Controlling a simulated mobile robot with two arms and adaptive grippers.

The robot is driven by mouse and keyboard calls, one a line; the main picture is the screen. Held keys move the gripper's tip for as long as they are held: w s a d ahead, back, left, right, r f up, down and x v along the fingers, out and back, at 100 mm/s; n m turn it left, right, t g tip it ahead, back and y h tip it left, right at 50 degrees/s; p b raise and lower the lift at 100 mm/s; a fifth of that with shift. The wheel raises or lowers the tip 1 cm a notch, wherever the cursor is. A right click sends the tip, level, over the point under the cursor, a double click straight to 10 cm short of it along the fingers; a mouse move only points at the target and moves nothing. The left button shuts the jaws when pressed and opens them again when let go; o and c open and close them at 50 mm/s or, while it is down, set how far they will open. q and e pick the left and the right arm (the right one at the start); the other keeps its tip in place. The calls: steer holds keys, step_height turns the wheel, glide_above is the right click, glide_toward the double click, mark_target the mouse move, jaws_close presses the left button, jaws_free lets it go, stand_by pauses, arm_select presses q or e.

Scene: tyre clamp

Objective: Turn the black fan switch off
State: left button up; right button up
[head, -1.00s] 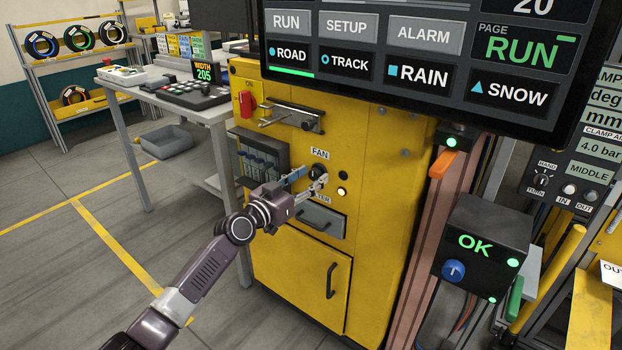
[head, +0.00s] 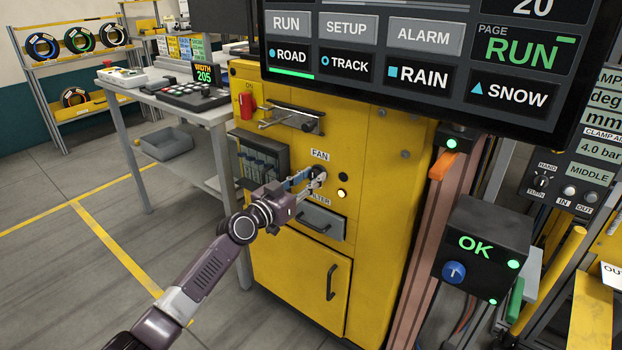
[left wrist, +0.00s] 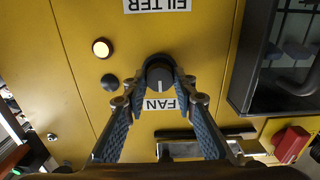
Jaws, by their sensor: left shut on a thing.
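The black fan switch (head: 320,173) is a round knob on the yellow cabinet, below the FAN label (head: 320,155). My left gripper (head: 312,178) is at the knob. In the left wrist view the two fingers of the left gripper (left wrist: 160,82) are shut on the fan switch (left wrist: 160,78), one tip on each side. A pale line on the knob's face stands upright in that upside-down view. The FAN label (left wrist: 160,104) shows between the fingers. My right gripper is not in view.
A lit lamp (head: 342,193) and a small dark button (head: 343,176) sit right of the knob. A grey drawer (head: 322,224) is below. A red switch (head: 247,105) and a metal handle (head: 292,118) are above. A large screen (head: 420,65) overhangs the upper right.

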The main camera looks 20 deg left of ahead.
arm_select(q)
steer(key=n, duration=0.5)
steer(key=shift+n+b, duration=0.3)
steer(key=shift+n, duration=0.9)
steer(key=shift+a+n, duration=0.1)
steer(key=shift+n, duration=0.7)
steer(key=shift+f+n, duration=0.1)
steer(key=shift+n, duration=0.6)
steer(key=shift+n+p, duration=0.35)
steer(key=shift+n, duration=0.35)
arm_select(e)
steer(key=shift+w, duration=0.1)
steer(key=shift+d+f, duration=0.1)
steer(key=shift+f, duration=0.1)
